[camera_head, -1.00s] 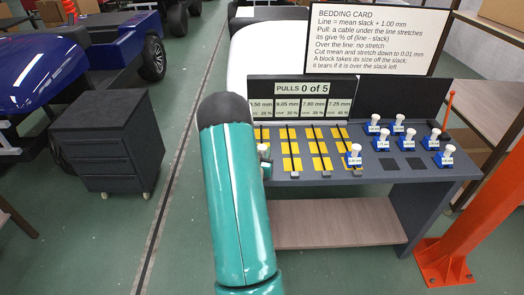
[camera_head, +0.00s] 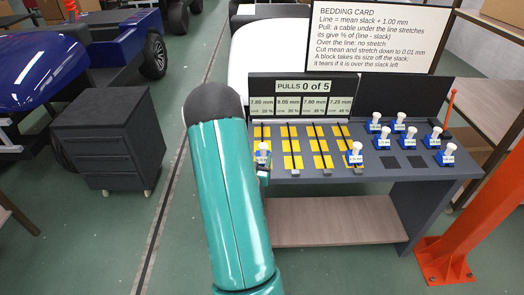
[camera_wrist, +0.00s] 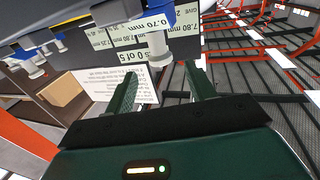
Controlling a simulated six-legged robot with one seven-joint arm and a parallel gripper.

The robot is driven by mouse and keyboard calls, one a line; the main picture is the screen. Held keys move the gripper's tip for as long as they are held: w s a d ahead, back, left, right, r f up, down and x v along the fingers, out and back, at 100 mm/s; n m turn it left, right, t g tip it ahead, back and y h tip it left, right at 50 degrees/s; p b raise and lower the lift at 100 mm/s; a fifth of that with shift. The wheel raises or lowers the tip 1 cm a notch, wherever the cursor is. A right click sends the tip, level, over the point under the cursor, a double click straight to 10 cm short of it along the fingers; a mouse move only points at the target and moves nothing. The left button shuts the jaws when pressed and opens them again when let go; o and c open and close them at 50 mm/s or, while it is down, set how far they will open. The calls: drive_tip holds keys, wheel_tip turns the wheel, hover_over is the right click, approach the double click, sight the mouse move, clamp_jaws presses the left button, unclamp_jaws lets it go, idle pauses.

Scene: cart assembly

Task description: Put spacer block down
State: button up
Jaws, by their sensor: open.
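The spacer block (camera_head: 262,158), blue with a white knob, stands at the front of the leftmost cable lane on the bench. In the wrist view its white knob (camera_wrist: 158,45) and a 0.70 mm label show just beyond my fingertips. My gripper (camera_wrist: 161,75) is open, with one finger on each side of the knob and visible gaps. In the head view my arm hides most of the gripper. Another block (camera_head: 355,154) stands on the rightmost lane. The panel (camera_head: 303,87) reads PULLS 0 of 5, with 7.80 mm at left.
Several blue blocks with white knobs (camera_head: 408,140) stand on the right of the bench (camera_head: 420,172), near empty dark squares (camera_head: 389,162). The bedding card (camera_head: 380,38) stands behind. An orange post (camera_head: 475,210) is at right, and a dark drawer cabinet (camera_head: 108,140) at left.

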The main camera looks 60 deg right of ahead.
drive_tip(key=v, duration=0.5)
drive_tip(key=shift+a, duration=0.25)
